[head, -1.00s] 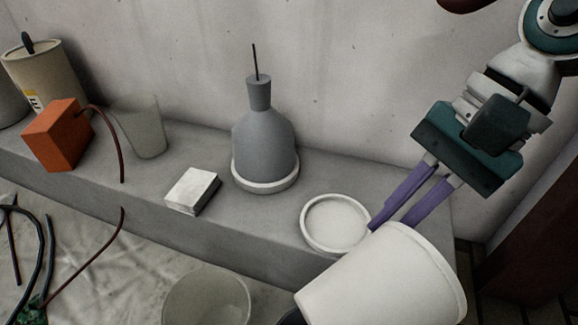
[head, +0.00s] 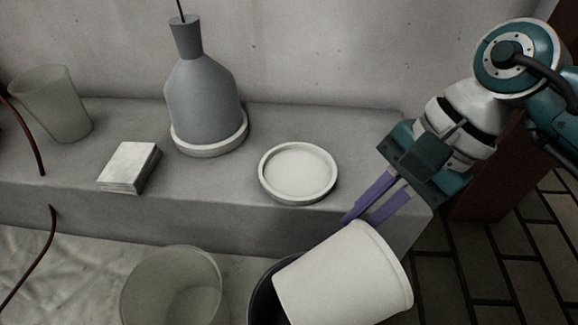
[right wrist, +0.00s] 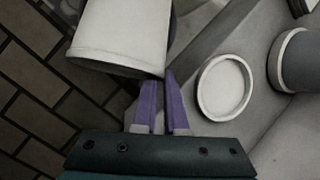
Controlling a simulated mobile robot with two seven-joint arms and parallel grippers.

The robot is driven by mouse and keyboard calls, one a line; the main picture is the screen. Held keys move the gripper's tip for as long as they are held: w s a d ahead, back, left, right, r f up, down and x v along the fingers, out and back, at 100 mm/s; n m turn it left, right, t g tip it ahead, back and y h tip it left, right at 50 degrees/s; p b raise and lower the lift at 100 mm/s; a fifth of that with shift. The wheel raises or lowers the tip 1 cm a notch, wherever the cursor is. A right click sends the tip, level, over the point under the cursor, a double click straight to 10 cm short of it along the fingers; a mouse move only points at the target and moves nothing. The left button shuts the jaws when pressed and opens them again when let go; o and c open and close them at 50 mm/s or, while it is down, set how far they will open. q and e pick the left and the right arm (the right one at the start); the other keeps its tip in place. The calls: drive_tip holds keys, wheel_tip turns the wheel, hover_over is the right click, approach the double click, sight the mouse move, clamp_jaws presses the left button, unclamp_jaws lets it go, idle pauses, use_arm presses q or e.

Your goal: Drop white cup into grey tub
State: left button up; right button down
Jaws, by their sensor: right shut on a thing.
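A dark grey tub (head: 262,292) shows partly behind and below the cup in the head view. The cup covers most of its opening. I cannot tell whether the cup is above it or partly inside it. My left gripper is not in view.
A cloudy translucent container (head: 172,290) stands on the sheet left of the dark tub. Brick paving (head: 480,265) lies right.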

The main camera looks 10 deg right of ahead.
drive_tip(key=shift+d, duration=0.1)
drive_tip(key=c, duration=1.4)
unclamp_jaws()
drive_tip(key=o, duration=0.5)
drive_tip(key=p+v, duration=0.7)
drive_tip(key=v, duration=0.3)
